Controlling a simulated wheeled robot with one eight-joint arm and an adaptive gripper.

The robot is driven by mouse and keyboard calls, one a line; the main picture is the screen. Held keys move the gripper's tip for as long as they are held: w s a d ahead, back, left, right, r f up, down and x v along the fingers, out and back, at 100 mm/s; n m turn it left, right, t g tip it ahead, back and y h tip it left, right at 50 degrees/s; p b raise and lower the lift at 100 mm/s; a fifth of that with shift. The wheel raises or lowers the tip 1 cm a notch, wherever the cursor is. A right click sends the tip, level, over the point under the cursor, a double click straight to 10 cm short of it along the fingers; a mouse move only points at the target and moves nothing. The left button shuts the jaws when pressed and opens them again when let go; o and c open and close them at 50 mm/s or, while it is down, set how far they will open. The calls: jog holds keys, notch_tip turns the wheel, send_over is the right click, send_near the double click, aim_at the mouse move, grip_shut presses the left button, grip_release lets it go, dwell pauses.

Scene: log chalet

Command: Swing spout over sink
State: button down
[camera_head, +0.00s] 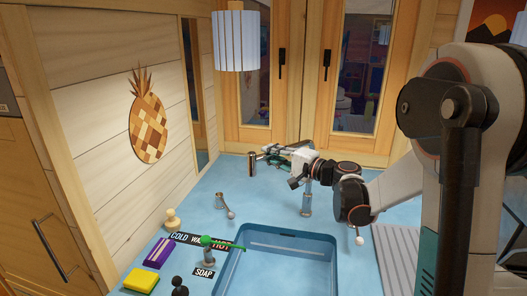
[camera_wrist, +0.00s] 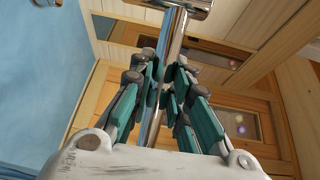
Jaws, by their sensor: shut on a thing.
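The chrome spout (camera_head: 252,164) lies behind the sink basin (camera_head: 328,262), its visible end toward the back left and off the basin. A chrome post (camera_head: 306,200) stands on the counter behind the basin, and its join with the spout is hidden by my arm. My gripper (camera_head: 275,158) is at the spout, with its fingers partly hidden in the head view. In the wrist view, the green-padded fingers of my gripper (camera_wrist: 167,88) are shut around the chrome spout tube (camera_wrist: 172,35), which runs up to a crosspiece at the top.
A yellow sponge (camera_head: 141,281), a purple box (camera_head: 159,252) and a wooden knob (camera_head: 172,219) line the left side. A striped lamp (camera_head: 236,41) hangs above; windows stand behind.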

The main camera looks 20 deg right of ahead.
jog(key=s+d+n+g+y, duration=0.4)
jog(key=s+n+g+y, duration=0.1)
jog(key=s+g, duration=0.1)
jog(key=shift+s+d+n+y, duration=0.3)
jog(key=shift+s+d+y, duration=0.1)
jog(key=shift+s, duration=0.25)
jog(key=c, duration=1.5)
grip_release()
jog(key=v, duration=1.2)
